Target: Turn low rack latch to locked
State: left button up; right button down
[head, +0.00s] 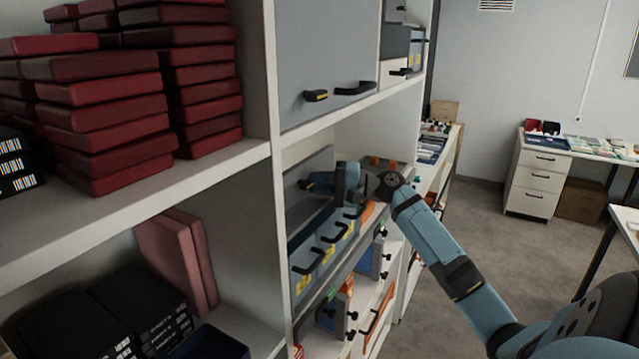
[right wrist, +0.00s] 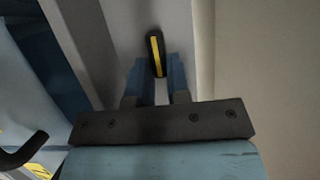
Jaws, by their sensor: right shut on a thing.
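The low rack latch is a black handle with a yellow stripe, seen in the right wrist view (right wrist: 155,48) against a pale grey panel. In that view it stands nearly upright in the picture. My right gripper (right wrist: 157,76) has its two blue fingers on either side of the latch and is shut on it. In the head view the right gripper (head: 320,183) reaches in from the right to the grey low rack panel (head: 309,166); its fingers mostly hide the latch there. My left gripper is not in view.
Above, a grey cabinet door (head: 325,50) carries a similar black and yellow latch (head: 316,96) and a black handle (head: 355,89). Below my gripper are bins with black handles (head: 305,268). Floor at right (head: 470,220) is clear.

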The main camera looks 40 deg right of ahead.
jog(key=c, duration=1.2)
grip_release()
jog(key=shift+w+a, duration=0.1)
jog(key=shift+o, duration=0.6)
jog(key=shift+w+a, duration=0.1)
jog(key=shift+w, duration=0.05)
jog(key=shift+s+d+f, duration=0.1)
jog(key=shift+s+d, duration=0.25)
jog(key=shift+s, duration=0.1)
jog(key=b+v, duration=0.4)
jog(key=v, duration=0.8)
jog(key=shift+s+d+b, duration=0.2)
jog(key=shift+s+b, duration=0.15)
